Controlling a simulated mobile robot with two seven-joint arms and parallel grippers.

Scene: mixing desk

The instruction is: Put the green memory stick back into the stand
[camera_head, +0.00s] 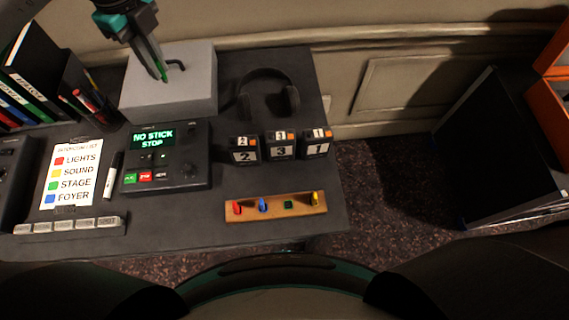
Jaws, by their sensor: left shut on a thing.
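My left gripper (158,68) comes in from the top left. It is shut on the green memory stick (164,75), which shows as a small green tip between the fingers, over the grey box at the back of the desk. The wooden stand (275,214) is at the desk's front right. It holds a red stick (238,207), a blue stick (263,204) and a yellow stick (317,198). A flat green-edged slot (289,205) between blue and yellow is empty. My right gripper is not in view.
The grey box (195,84) has a dark handle. A list card (72,172), a pen (113,175) and binders (40,75) are at left.

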